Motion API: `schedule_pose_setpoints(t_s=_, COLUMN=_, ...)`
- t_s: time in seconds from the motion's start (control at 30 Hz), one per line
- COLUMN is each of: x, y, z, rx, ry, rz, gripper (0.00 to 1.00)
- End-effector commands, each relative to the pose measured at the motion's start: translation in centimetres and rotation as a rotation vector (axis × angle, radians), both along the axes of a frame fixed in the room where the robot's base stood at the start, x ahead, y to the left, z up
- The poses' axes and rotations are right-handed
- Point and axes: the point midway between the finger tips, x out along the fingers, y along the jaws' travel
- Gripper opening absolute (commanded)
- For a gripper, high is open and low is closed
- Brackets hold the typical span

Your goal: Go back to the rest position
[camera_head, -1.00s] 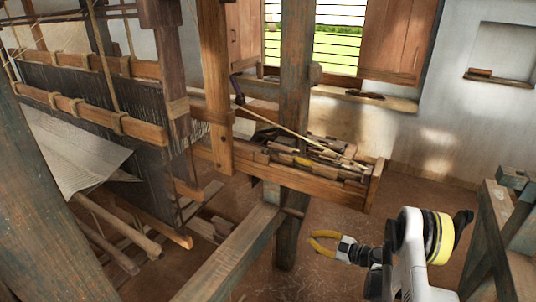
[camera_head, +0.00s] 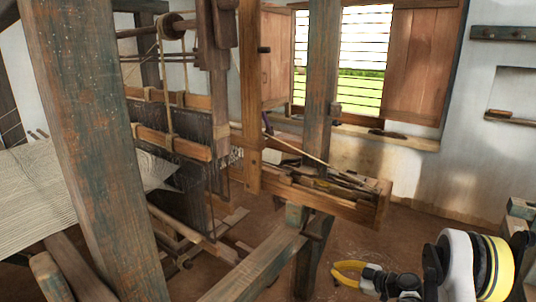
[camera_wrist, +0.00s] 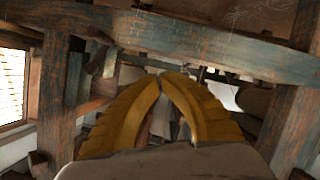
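My gripper (camera_head: 335,272) with yellow fingers shows at the lower right in the head view, over the earth floor. In the wrist view its two curved yellow fingers (camera_wrist: 161,76) come together at the tips, with nothing visible between them. The gripper is apart from the loom's wooden tray (camera_head: 330,204), which stands behind it and holds several slim tools and sticks. The loom's woven cloth (camera_head: 30,200) and dark warp threads (camera_head: 195,125) are at the left of the head view.
A thick worn post (camera_head: 95,150) stands at the front left, and another post (camera_head: 320,110) rises beside the tray. A low beam (camera_head: 255,265) runs toward the front, left of my gripper. A barred window (camera_head: 362,60) and sill are behind. Bare floor shows around my gripper.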

Motion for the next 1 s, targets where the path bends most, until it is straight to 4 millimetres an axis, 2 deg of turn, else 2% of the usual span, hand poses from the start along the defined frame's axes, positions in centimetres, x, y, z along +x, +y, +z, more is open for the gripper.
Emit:
schedule_pose_setpoints(t_s=0.17, x=-0.1, y=1.4, z=5.0, rx=0.003, ry=0.135, rz=-0.045, gripper=0.00)
schedule_pose_setpoints(t_s=0.23, x=-0.6, y=2.1, z=7.6, rx=0.002, ry=0.204, rz=-0.078, gripper=0.00)
schedule_pose_setpoints(t_s=0.37, x=-2.7, y=3.8, z=12.6, rx=-0.001, ry=0.342, rz=-0.160, gripper=0.00)
schedule_pose_setpoints(t_s=0.47, x=-5.1, y=4.9, z=16.1, rx=-0.005, ry=0.438, rz=-0.233, gripper=0.00)
schedule_pose_setpoints(t_s=0.57, x=-8.1, y=5.9, z=19.1, rx=-0.008, ry=0.520, rz=-0.315, gripper=0.00)
schedule_pose_setpoints(t_s=0.7, x=-13.2, y=6.9, z=22.6, rx=-0.010, ry=0.613, rz=-0.442, gripper=0.00)
schedule_pose_setpoints(t_s=0.83, x=-18.5, y=7.4, z=24.9, rx=-0.007, ry=0.675, rz=-0.566, gripper=0.00)
schedule_pose_setpoints(t_s=1.0, x=-25.7, y=7.4, z=26.4, rx=0.008, ry=0.720, rz=-0.733, gripper=0.00)
